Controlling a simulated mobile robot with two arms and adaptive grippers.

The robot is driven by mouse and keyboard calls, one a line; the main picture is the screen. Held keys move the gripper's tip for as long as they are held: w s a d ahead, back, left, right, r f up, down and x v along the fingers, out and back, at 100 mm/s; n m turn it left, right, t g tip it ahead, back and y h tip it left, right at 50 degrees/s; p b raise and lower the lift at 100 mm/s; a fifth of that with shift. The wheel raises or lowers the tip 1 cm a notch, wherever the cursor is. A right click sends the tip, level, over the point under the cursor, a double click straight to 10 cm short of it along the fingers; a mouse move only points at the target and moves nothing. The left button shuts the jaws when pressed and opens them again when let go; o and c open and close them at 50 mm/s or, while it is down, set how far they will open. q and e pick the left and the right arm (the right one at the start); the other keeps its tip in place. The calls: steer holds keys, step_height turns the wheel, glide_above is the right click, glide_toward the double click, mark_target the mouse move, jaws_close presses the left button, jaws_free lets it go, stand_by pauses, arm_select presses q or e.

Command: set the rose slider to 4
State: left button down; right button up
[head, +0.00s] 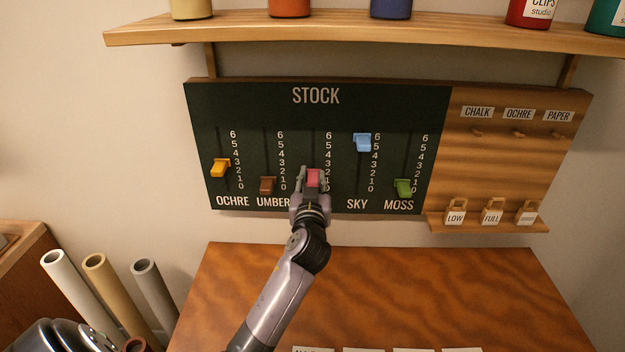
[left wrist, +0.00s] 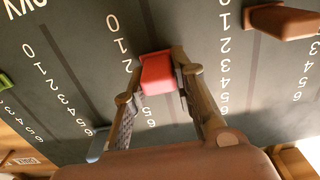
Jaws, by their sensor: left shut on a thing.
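The rose slider (head: 313,177) is a pink-red knob in the middle column of the dark STOCK board (head: 310,115). It sits in the lower part of its 0 to 6 scale, around 2; the exact mark is unclear. In the left wrist view, where the scale appears upside down, the rose knob (left wrist: 158,74) is between the fingertips, with 0, 1 and 2 visible beside and above it. My left gripper (head: 313,172) is shut on the knob, one finger on each side. My gripper hides the column's name label. My right gripper is not in view.
Ochre (head: 220,167) and umber (head: 267,185) sliders stand left of rose; sky (head: 362,142) and moss (head: 403,187) stand right. A shelf (head: 350,32) with jars is above. A wooden table (head: 400,270) is below. Small tags (head: 455,216) sit on a ledge at right.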

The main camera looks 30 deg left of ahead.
mark_target(313, 152)
arm_select(q)
step_height(313, 152, up, 5)
steer(key=p, duration=0.2)
steer(key=shift+r+p, duration=0.15)
steer(key=shift+p, duration=0.2)
steer(key=c, duration=1.3)
jaws_free()
steer(key=shift+s+d, duration=0.1)
steer(key=shift+s+d, duration=0.15)
steer(key=shift+s, duration=0.1)
steer(key=v, duration=1.1)
steer(key=shift+s, duration=0.15)
